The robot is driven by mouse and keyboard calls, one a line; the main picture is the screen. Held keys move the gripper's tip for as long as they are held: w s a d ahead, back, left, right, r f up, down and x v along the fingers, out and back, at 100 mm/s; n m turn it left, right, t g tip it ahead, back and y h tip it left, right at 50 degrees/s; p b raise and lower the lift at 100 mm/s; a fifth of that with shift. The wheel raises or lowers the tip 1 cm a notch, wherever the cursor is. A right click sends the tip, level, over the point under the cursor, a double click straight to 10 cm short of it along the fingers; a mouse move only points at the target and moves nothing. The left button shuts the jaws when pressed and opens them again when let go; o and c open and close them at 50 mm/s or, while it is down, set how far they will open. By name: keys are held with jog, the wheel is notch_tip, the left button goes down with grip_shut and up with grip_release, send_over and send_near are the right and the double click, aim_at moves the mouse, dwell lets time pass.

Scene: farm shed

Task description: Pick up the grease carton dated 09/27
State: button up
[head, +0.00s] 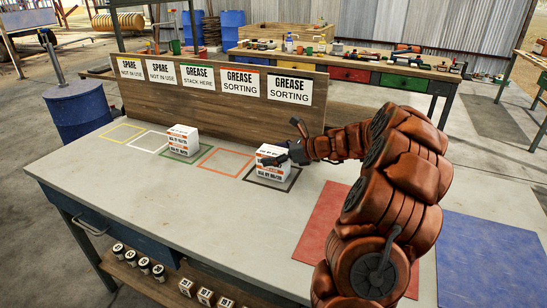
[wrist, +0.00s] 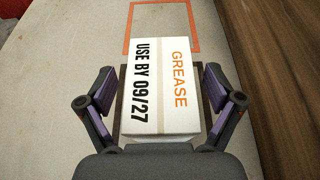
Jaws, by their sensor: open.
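A white grease carton (wrist: 163,70) with orange "GREASE" and black "USE BY 09/27" fills the middle of the wrist view. In the head view this carton (head: 269,168) stands on the black-outlined square under the right "GREASE SORTING" sign. My gripper (wrist: 160,88) is open, with one finger on each side of the carton and a visible gap on both sides. In the head view my gripper (head: 288,153) is at the carton, partly covering it. Another white carton (head: 183,136) stands in the green square under "GREASE STACK HERE"; its date is too small to read.
The orange square (head: 222,163) between the cartons is empty, as are the white and yellow squares at left. A wooden sign board (head: 215,92) runs behind the squares. A red mat (head: 325,225) and blue mat (head: 490,262) lie at right. Jars and small boxes sit on the lower shelf.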

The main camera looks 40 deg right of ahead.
jog(key=c, duration=1.2)
jog(key=shift+r, duration=0.1)
